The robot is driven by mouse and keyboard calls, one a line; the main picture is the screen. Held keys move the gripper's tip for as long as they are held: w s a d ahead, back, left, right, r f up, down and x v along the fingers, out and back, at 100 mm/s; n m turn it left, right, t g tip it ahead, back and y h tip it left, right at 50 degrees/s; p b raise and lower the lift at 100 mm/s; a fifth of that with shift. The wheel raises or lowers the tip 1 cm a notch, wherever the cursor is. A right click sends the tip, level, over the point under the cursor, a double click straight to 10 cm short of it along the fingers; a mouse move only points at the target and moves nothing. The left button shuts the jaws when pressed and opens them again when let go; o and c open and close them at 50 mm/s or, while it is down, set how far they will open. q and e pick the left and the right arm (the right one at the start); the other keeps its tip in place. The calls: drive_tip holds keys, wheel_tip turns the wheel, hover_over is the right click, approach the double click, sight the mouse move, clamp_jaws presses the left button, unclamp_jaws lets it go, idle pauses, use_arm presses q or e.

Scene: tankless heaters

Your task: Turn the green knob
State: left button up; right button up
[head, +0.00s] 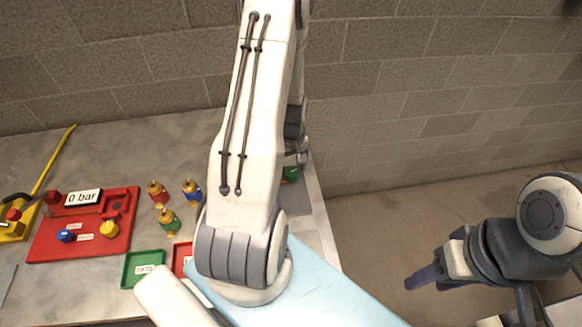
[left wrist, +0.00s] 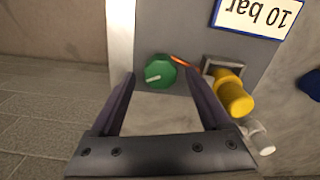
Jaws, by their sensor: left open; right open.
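The green knob (left wrist: 160,72) is round with a pale pointer mark and sits on a grey panel in the left wrist view. It lies between and beyond the fingertips of my left gripper (left wrist: 160,80), which is open and empty. In the head view a green piece (head: 291,174), likely this knob, shows just below my left gripper (head: 303,155); my left arm covers much of that area. My right gripper (head: 425,278) is open and empty, over the floor at the lower right.
Beside the knob are a yellow cylinder (left wrist: 232,95) and a "10 bar" sign (left wrist: 260,14). A red panel (head: 88,225), several gold-topped fittings (head: 168,215), a green tray (head: 143,265) and a red tray (head: 181,258) are on the table. A brick wall (head: 420,80) stands behind.

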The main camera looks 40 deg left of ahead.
use_arm(q)
drive_tip(key=shift+f, duration=0.55)
clamp_jaws()
drive_tip(key=shift+m, duration=0.3)
drive_tip(key=m+b, duration=0.1)
drive_tip(key=m, duration=0.4)
drive_tip(key=m+b, duration=0.1)
drive_tip(key=m, duration=0.5)
drive_tip(key=shift+w+m, duration=0.1)
drive_tip(key=shift+m, duration=0.2)
